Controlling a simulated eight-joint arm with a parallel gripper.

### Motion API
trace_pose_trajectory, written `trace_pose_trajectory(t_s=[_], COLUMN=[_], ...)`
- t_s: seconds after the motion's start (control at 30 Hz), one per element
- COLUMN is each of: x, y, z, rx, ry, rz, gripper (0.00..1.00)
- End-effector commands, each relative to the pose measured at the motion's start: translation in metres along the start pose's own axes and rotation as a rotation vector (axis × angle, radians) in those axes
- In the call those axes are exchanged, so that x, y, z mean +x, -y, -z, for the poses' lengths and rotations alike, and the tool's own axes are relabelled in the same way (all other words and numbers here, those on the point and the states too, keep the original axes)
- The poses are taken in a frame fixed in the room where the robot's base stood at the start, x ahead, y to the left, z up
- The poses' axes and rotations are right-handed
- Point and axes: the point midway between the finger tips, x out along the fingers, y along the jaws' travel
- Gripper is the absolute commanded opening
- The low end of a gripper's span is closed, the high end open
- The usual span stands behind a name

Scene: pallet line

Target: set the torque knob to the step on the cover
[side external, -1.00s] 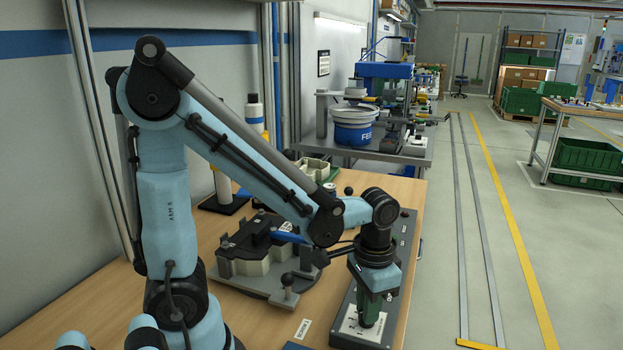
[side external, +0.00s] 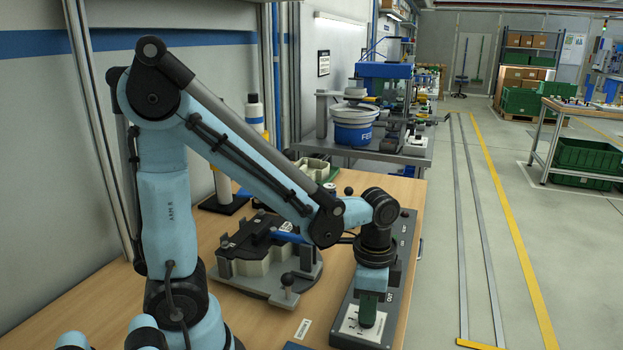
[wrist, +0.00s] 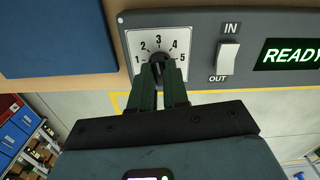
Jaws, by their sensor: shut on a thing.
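The torque knob (wrist: 158,66) is a small dark knob on a white dial plate (wrist: 160,40) numbered 1 to 5, seen in the wrist view. My gripper (wrist: 158,72) is shut on it, with one green finger on each side. The fingers hide most of the knob, and I cannot tell exactly which step it points to. In the side view my gripper (side external: 368,312) points straight down onto the dial plate (side external: 352,328) at the near end of the grey control panel (side external: 402,255). I cannot make out a step number on any cover.
Right of the dial are an IN/OUT switch (wrist: 228,57) and a display reading READY (wrist: 290,53). A blue flat item (wrist: 55,40) lies beside the panel. A round fixture (side external: 270,280) with a black top and blue handle stands left of my gripper.

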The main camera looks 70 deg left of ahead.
Motion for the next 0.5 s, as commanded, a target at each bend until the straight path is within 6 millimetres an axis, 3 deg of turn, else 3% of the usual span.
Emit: trace_pose_trajectory(t_s=[0.5], x=[0.0004], y=[0.0001], z=[0.0001], rx=[0.136], ry=[-0.001], rz=[0.001], gripper=[0.0])
